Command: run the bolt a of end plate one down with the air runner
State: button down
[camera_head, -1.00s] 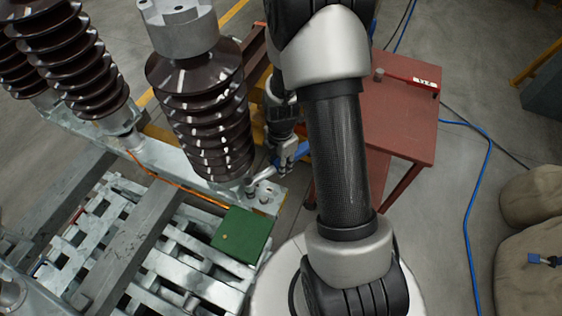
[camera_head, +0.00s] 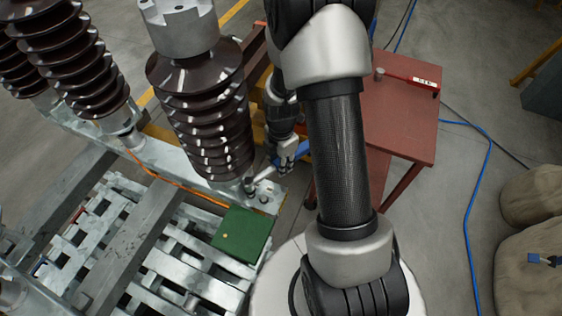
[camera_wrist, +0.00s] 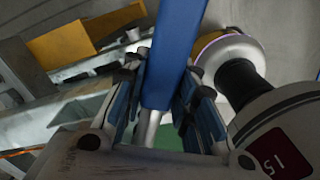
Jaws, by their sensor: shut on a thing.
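My gripper (camera_head: 287,150) is shut on the blue air runner (camera_head: 303,149), beside the foot of the nearest brown insulator. In the wrist view the runner's blue body (camera_wrist: 174,55) runs between the fingers, with a silver part below it. In the head view its silver nose (camera_head: 266,173) points left and down towards the insulator foot. A dark bolt (camera_head: 249,186) stands at that foot on the galvanised end plate (camera_head: 270,188), and another bolt head (camera_head: 263,199) shows nearby. I cannot tell whether the nose touches a bolt, or which bolt is a.
Brown ribbed insulators (camera_head: 205,110) stand close left of my gripper. A green box (camera_head: 242,234) lies on the slatted grey frame (camera_head: 185,270) below. A red table (camera_head: 400,125) at the right carries a red wrench (camera_head: 410,80). A blue hose (camera_head: 482,200) lies on the floor.

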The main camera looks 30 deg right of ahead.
jog(key=shift+f+b, duration=1.15)
jog(key=shift+f, duration=0.35)
dwell(2.5)
jog(key=shift+r+p, duration=2.75)
jog(key=shift+r, duration=0.8)
